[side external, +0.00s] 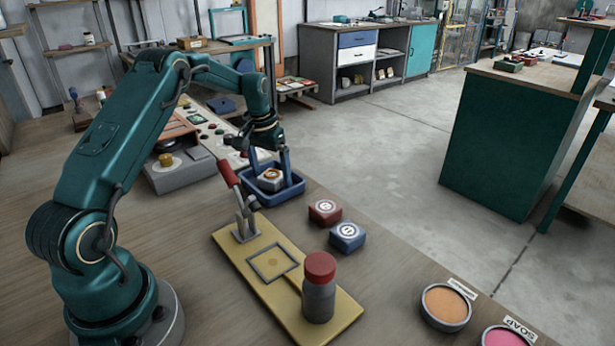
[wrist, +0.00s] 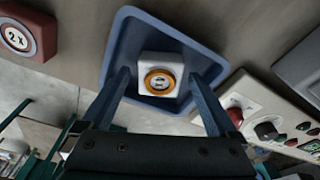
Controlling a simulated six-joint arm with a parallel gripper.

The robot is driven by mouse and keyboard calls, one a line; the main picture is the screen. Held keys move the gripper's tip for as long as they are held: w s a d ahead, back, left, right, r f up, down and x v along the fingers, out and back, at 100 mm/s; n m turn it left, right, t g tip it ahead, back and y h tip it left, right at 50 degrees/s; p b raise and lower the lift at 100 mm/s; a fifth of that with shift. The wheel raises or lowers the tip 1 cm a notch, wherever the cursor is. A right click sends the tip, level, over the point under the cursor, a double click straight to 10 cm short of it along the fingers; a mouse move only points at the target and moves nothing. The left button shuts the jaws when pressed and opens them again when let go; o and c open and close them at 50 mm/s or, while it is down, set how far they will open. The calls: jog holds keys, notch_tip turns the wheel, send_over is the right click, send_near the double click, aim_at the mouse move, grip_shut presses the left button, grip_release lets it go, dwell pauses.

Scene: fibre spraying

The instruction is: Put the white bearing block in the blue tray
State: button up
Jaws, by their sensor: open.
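The white bearing block (side external: 271,174) has an orange ring on its face and sits inside the blue tray (side external: 284,196). In the wrist view the block (wrist: 147,61) lies near the middle of the tray (wrist: 125,32), apart from its walls. My gripper (side external: 271,165) is over the tray with one finger on each side of the block. In the wrist view the fingers of my gripper (wrist: 160,76) are spread, with gaps between them and the block. The block's underside is hidden.
A red block (side external: 325,211) and a blue block (side external: 347,236) stand near the tray. A yellow fixture board (side external: 262,240) carries a red-handled clamp (side external: 232,178) and a red-capped bottle (side external: 319,288). A control panel (wrist: 262,118) stands beside the tray.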

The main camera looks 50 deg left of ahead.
aim_at(267, 179)
notch_tip(267, 179, up, 12)
jog(key=s, duration=0.2)
jog(key=s+d+r+m, duration=0.1)
jog(key=s+d+r, duration=0.1)
jog(key=d+r, duration=0.35)
jog(key=s+d+f+m+t, duration=0.3)
jog(key=s+d+t, duration=0.1)
jog(key=s+d, duration=1.2)
jog(key=shift+s+d+f+h, duration=0.2)
jog(key=shift+s+d+h, duration=0.05)
jog(key=shift+s+h, duration=0.2)
